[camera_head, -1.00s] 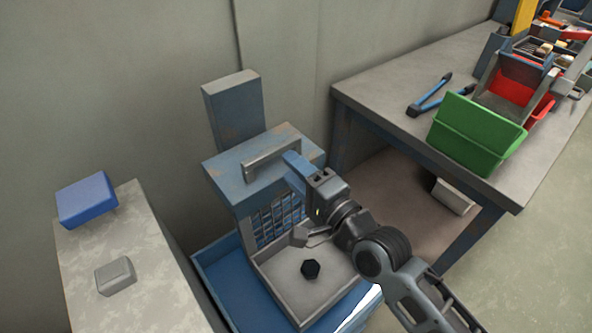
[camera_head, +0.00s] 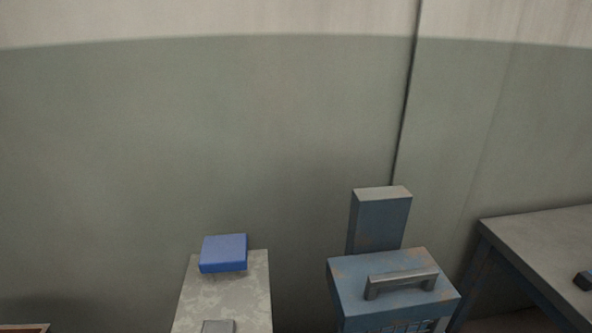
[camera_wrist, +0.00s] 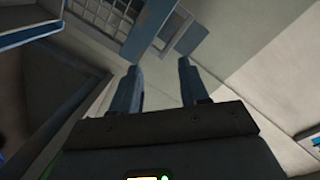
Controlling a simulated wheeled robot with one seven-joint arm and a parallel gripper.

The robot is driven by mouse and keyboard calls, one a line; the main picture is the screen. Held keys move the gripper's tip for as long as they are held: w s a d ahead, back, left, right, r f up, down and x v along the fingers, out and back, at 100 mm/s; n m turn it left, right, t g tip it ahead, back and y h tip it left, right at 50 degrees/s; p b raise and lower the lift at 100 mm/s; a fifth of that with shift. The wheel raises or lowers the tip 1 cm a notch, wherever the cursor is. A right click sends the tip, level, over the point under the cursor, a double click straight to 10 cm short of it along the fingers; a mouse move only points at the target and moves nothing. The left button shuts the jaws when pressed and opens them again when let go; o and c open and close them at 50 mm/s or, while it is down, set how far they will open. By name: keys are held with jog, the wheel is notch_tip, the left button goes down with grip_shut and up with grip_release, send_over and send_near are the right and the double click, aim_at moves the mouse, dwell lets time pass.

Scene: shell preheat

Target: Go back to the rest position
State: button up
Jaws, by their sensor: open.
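My gripper (camera_wrist: 160,90) shows in the wrist view, its two fingers apart with nothing between them. It is not in the head view. Beyond the fingers, in the upper part of the wrist view, is a blue-grey frame with a grid (camera_wrist: 115,15), seen at a steep tilt. In the head view the blue machine (camera_head: 390,285) with a grey handle (camera_head: 400,282) stands at the lower right. Its lower part is cut off by the picture edge, so its tray is out of that view.
A pale stand (camera_head: 225,293) bears a blue block (camera_head: 223,253) and a grey block (camera_head: 218,327) left of the machine. A workbench (camera_head: 545,245) stands at the right. A wall (camera_head: 200,130) closes the back. A brown-edged thing (camera_head: 25,328) shows at the lower left.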

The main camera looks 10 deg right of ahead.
jog(key=s+a+r+n, duration=0.1)
jog(key=s+r+n, duration=0.1)
jog(key=s+n, duration=0.2)
jog(key=s+a+r+n+g, duration=0.1)
jog(key=s+n, duration=0.4)
jog(key=s, duration=0.6)
jog(key=shift+s+a+r+g, duration=0.15)
jog(key=shift+a+r+g, duration=0.3)
jog(key=shift+r, duration=0.9)
jog(key=shift+a, duration=0.1)
